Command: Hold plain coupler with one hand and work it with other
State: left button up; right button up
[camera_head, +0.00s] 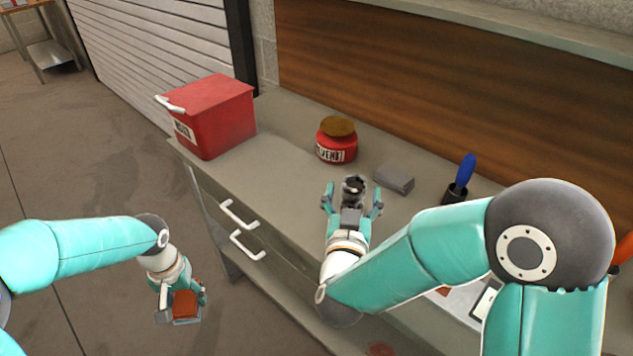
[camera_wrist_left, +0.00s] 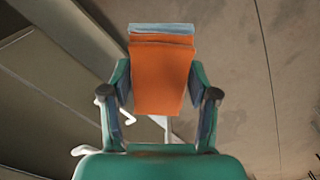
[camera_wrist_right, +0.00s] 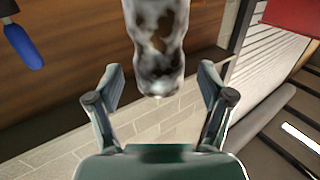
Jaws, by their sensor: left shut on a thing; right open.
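A dark, mottled metal cylinder, seemingly the plain coupler (camera_head: 354,187), is at the bench top in the head view. In the right wrist view the coupler (camera_wrist_right: 158,45) lies ahead of the fingers, its upper part cut off by the picture edge. My right gripper (camera_head: 352,202) is open, its fingers spread to either side of the coupler's near end; I see no finger contact. My left gripper (camera_head: 183,308) is shut on an orange block with a grey layer (camera_wrist_left: 162,75), held off the bench's left side above the floor.
On the bench (camera_head: 285,170) stand a red box (camera_head: 218,120) with a white handle, a red solvent jar (camera_head: 337,143) with a brown lid, a grey block (camera_head: 395,178) and a blue-handled tool (camera_head: 465,170) in a dark holder. A wood panel (camera_head: 450,80) backs the bench.

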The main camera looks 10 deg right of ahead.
jog(key=shift+x, duration=0.95)
jog(key=c, duration=1.4)
jog(key=shift+c, duration=0.2)
